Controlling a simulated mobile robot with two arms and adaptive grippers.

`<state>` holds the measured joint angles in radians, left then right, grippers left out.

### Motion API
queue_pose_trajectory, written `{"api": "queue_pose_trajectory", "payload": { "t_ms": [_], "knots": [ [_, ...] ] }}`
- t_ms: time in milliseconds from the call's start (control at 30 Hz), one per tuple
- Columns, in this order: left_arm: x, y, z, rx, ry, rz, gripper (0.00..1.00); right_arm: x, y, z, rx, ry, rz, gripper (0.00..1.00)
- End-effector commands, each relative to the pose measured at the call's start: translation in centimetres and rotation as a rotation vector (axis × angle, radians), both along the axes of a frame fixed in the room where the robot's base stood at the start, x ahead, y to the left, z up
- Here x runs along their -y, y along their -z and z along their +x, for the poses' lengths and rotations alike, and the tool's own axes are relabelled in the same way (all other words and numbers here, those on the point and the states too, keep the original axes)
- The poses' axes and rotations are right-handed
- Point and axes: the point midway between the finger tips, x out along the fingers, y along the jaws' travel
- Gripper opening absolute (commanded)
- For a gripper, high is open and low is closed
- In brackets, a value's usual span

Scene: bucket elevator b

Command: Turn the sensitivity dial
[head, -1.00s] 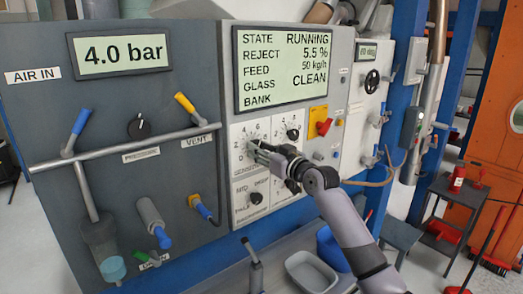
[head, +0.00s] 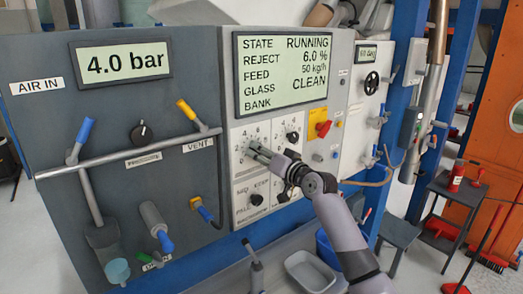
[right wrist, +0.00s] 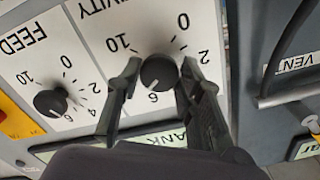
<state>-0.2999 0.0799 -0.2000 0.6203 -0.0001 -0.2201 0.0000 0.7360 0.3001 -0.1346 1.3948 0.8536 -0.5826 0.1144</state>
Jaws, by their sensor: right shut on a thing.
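The sensitivity dial is a dark round knob (right wrist: 159,73) on a white numbered scale. In the right wrist view it sits between my right gripper's fingers (right wrist: 157,80), and the picture there is upside down. My right gripper (head: 257,150) is shut on this knob at the upper left dial of the control panel. In the head view the gripper hides most of the knob and part of its scale. The panel's screen (head: 285,72) reads RUNNING, reject 6.0 %, feed 50 kg/h, glass CLEAN.
The feed dial (head: 292,137) is beside the gripper, with a banked selector knob (head: 256,199) below. A red switch on a yellow plate (head: 322,128) is to the right. A grey rail (head: 120,154) crosses the dark air panel at left. A grey tray (head: 311,270) lies below.

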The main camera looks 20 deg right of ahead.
Motion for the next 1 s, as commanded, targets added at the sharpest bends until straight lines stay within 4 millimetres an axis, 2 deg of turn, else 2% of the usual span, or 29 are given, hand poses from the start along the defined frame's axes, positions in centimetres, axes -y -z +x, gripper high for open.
{"api": "queue_pose_trajectory", "payload": {
  "t_ms": [300,733,767,1000],
  "knots": [
    [0.01,-0.62,-0.01,0.0,0.0,0.0,0.35,0.0,-0.08,0.0,-0.032,0.001,0.091,0.06],
    [0.01,-0.62,-0.02,0.0,0.0,0.0,0.35,0.01,-0.05,-0.01,-0.035,0.001,0.1,0.06],
    [0.01,-0.62,-0.02,0.0,0.0,0.0,0.35,0.02,-0.06,0.0,-0.035,0.001,0.1,0.35],
    [0.01,-0.62,-0.02,0.0,0.0,0.0,0.35,0.0,-0.06,-0.01,-0.035,0.001,0.099,0.51]
  ]
}}
